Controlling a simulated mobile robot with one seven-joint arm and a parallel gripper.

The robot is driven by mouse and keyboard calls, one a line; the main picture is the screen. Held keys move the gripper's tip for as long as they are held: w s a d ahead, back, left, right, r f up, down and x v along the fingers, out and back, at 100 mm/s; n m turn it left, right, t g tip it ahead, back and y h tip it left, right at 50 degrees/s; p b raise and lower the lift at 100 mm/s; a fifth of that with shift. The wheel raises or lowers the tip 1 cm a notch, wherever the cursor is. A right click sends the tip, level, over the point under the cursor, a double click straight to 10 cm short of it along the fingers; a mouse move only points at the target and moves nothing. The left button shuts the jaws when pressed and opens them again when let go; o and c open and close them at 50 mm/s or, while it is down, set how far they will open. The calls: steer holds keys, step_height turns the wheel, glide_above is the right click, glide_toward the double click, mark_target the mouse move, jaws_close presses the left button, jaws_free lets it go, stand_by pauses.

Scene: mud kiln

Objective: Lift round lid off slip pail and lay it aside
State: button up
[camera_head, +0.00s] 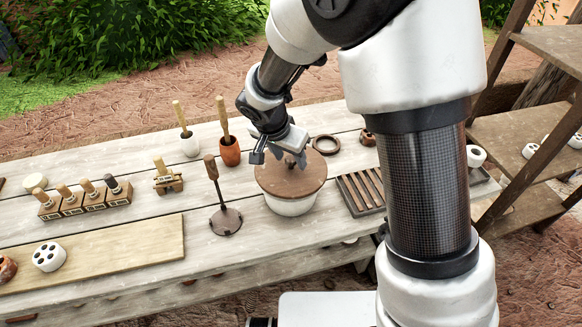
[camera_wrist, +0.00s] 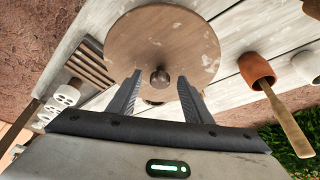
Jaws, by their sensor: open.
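The round brown lid (camera_head: 309,184) lies on the white slip pail (camera_head: 290,206) and covers its mouth. In the wrist view the lid (camera_wrist: 135,42) fills the upper middle, with a small round knob (camera_wrist: 160,78) at its centre. My gripper (camera_head: 290,160) is above the lid in the head view and hides the knob there. In the wrist view my gripper (camera_wrist: 159,82) is open, with one finger on each side of the knob. The fingers appear apart from the knob. Whether the fingertips touch the lid is unclear.
A slatted rack (camera_head: 362,192) stands close right of the pail, and a dark ring (camera_head: 326,145) lies behind it. A long-handled round tool (camera_head: 226,221) is at left. An orange pot (camera_head: 230,152) stands behind left. Bare planks (camera_head: 262,238) lie in front.

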mark_target(289, 160)
steer(key=shift+c, duration=0.5)
steer(key=c, duration=0.9)
steer(key=shift+r, duration=0.15)
step_height(289, 160, up, 10)
steer(key=shift+f, duration=0.1)
